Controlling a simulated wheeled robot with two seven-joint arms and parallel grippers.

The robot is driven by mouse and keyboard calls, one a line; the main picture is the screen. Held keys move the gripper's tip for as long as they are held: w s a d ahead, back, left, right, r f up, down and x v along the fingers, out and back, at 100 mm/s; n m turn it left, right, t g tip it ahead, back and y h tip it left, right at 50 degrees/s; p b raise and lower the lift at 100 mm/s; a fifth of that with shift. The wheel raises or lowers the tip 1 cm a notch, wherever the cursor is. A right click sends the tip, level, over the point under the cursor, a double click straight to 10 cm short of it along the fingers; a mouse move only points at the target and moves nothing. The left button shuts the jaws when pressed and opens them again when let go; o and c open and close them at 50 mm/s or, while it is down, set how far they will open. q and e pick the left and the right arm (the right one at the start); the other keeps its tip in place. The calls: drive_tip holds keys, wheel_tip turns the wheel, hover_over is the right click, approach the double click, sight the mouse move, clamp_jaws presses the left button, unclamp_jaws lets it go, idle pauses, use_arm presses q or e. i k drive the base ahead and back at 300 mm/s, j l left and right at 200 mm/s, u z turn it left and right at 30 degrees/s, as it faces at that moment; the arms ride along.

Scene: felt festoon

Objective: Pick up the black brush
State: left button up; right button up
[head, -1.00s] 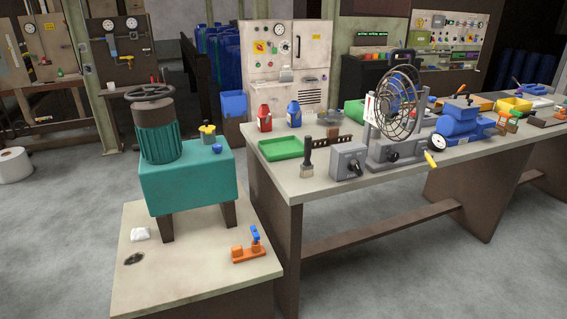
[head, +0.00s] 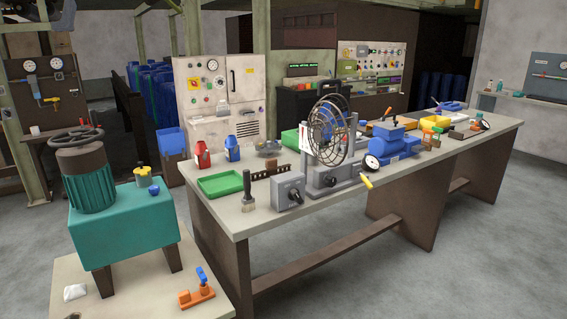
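The black brush (head: 247,190) stands upright at the near left part of the long workbench (head: 225,215), its dark handle up and its pale bristle end down on the top. It is just left of a grey switch box (head: 288,191) and in front of a dark slotted rack (head: 271,170). A green tray (head: 220,185) lies to its left and slightly behind. Neither of my grippers shows in the head view.
A wire fan (head: 330,135) stands right of the switch box, with a blue motor (head: 392,148) beyond. Red (head: 202,155) and blue (head: 232,149) bottles stand behind the tray. A teal machine (head: 125,228) on a low platform flanks the bench's left. Grey floor (head: 480,240) is open at right.

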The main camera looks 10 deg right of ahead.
sight(248, 204)
drive_tip(key=i+j+u, duration=0.1)
drive_tip(key=i+u, duration=0.6)
drive_tip(key=i, duration=0.15)
